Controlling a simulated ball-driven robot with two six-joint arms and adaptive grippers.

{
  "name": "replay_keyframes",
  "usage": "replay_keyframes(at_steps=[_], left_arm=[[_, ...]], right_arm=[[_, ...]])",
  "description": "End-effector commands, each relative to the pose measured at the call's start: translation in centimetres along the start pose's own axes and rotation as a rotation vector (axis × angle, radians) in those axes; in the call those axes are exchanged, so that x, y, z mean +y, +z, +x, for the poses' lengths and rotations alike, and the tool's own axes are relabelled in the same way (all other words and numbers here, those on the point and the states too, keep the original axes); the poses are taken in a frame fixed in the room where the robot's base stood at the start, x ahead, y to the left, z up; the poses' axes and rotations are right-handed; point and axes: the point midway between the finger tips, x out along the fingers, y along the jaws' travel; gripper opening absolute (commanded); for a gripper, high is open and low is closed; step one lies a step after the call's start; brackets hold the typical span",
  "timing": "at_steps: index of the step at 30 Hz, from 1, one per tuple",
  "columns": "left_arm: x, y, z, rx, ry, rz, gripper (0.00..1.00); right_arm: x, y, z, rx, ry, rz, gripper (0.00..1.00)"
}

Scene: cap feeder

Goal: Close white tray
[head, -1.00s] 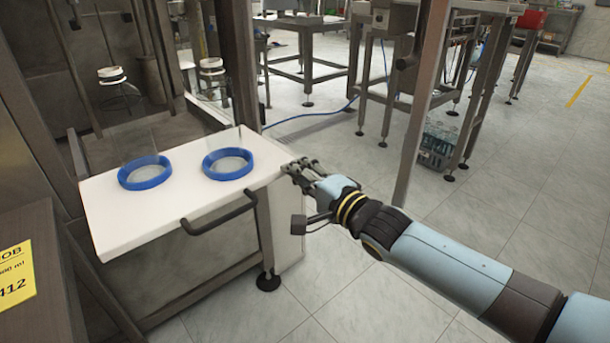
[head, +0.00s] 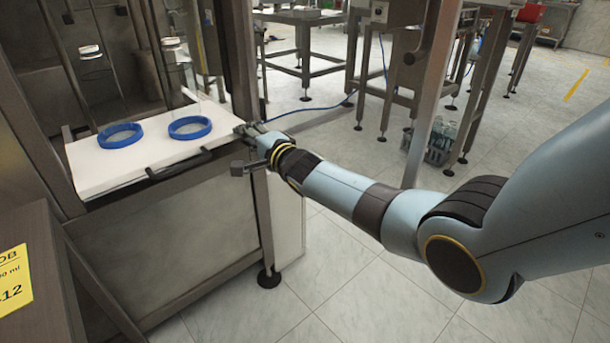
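The white tray (head: 160,147) is a flat white drawer in the metal frame at the left of the head view. Most of it is inside the frame, with its front edge and dark handle (head: 178,162) near the frame's front. Two blue rings (head: 120,135) and (head: 190,127) sit on it, each around the foot of a clear cylinder. My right gripper (head: 243,129) is at the tray's right front corner, beside the frame post. Its fingers are small and partly hidden, so I cannot tell if they are open or touching the tray. My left gripper is out of view.
The metal frame post (head: 262,225) stands just below my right gripper. A dark cabinet with a yellow label (head: 14,282) is at the lower left. Metal tables (head: 305,20) stand at the back. The tiled floor at the lower middle is clear.

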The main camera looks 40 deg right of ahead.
Motion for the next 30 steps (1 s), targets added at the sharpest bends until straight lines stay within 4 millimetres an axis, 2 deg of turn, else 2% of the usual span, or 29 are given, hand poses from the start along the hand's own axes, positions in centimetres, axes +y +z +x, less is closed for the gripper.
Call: replay_keyframes(at_steps=[11,15,21,30], left_arm=[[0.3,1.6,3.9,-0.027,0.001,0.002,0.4],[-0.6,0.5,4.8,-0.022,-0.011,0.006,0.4],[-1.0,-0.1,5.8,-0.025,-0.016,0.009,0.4],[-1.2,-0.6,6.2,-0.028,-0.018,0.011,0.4]], right_arm=[[0.6,0.1,6.6,-0.001,0.001,0.001,0.0],[0.6,0.1,8.6,0.0,0.002,0.001,0.0],[0.4,0.0,10.6,0.0,0.002,0.001,0.0],[0.0,0.0,11.9,0.0,-0.001,-0.001,0.0]])
